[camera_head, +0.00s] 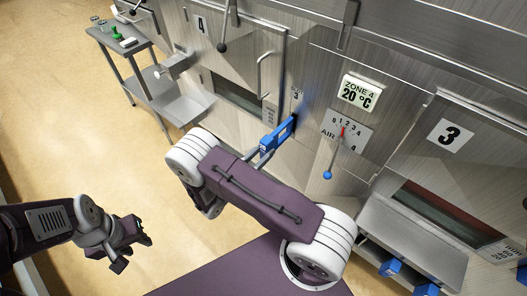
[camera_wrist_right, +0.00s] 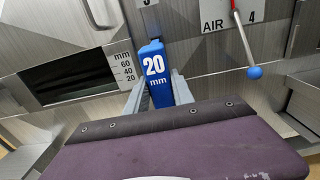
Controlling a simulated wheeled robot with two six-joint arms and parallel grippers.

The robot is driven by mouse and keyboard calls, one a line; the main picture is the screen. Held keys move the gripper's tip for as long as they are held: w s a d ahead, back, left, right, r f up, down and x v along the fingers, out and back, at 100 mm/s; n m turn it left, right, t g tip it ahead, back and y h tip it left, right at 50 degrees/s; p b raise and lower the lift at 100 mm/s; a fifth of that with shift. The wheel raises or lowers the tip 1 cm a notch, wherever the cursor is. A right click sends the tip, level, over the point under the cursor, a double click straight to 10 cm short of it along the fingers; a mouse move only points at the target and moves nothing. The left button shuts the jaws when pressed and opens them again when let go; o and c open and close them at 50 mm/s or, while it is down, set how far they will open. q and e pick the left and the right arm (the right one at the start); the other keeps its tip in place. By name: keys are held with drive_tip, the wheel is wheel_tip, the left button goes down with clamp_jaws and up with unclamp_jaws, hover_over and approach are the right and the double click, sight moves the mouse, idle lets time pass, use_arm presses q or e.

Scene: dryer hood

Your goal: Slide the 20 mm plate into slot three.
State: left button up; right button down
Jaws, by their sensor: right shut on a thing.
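The blue 20 mm plate (camera_head: 277,134) is held by my right gripper (camera_head: 263,150) against the steel dryer wall, just below a small "3" label (camera_head: 296,96). In the right wrist view, the plate's handle (camera_wrist_right: 155,65) faces me with "20 mm" on it, between the two grey fingers of my right gripper (camera_wrist_right: 157,98), which is shut on it. The plate's far end meets the wall; the slot opening is hidden behind it, and I cannot tell how deep the plate sits. My left gripper (camera_head: 131,246) is open and empty, low at the left.
An air lever with a blue knob (camera_head: 327,175) hangs right of the plate. A window with an mm scale (camera_wrist_right: 125,70) is at its left. Other blue pieces (camera_head: 391,267) sit at the lower right, below a steel shelf. A side table (camera_head: 112,42) stands far left.

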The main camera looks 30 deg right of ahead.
sight(285, 131)
drive_tip(key=shift+x, duration=6.55)
drive_tip(key=c, duration=1)
unclamp_jaws()
drive_tip(key=shift+a+b, duration=0.4)
drive_tip(key=b+v, duration=0.2)
drive_tip(key=v, duration=0.5)
drive_tip(key=shift+s+a, duration=0.2)
drive_tip(key=shift+a, duration=0.05)
drive_tip(key=shift+s+a, duration=0.15)
drive_tip(key=shift+a, duration=0.1)
